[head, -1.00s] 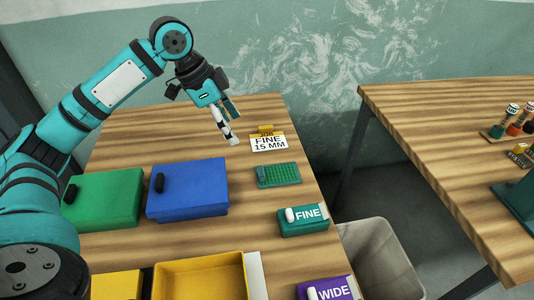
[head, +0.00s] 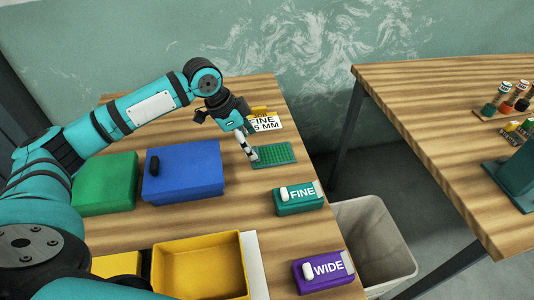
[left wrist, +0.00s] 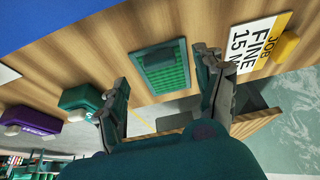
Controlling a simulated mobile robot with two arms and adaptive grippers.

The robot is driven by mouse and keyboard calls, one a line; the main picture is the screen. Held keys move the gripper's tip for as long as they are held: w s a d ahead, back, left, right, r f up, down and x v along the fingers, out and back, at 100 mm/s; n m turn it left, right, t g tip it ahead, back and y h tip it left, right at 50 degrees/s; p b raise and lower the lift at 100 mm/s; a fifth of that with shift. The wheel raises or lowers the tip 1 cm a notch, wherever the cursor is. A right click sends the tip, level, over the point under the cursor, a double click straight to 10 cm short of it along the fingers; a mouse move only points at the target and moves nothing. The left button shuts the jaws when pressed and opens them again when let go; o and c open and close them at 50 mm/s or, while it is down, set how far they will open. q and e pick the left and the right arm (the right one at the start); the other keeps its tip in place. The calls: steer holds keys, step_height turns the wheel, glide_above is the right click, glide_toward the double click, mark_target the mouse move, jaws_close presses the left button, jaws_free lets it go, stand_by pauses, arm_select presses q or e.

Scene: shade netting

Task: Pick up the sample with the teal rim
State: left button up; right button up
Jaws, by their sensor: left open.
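The green mesh sample with the teal rim (head: 284,160) lies flat on the wooden table, just in front of the "FINE 15 MM" card. It also shows in the left wrist view (left wrist: 166,88), with a darker patch along one side. My left gripper (head: 251,157) is open and empty, close by the left edge of the sample in the head view. In the left wrist view its two fingers (left wrist: 162,72) stand apart on either side of the sample. Whether a finger touches it I cannot tell. My right gripper is not in view.
The FINE card (head: 266,124) stands behind the sample. The teal FINE box (head: 285,205) and purple WIDE box (head: 318,284) lie nearer. Blue (head: 190,172) and green (head: 105,185) boxes are left, a yellow tray (head: 198,244) in front. A bin (head: 385,235) stands beside the table.

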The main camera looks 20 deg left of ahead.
mark_target(254, 149)
arm_select(q)
steer(key=x, duration=0.3)
steer(key=shift+d+f, duration=0.1)
steer(key=shift+f, duration=0.3)
steer(key=c, duration=1)
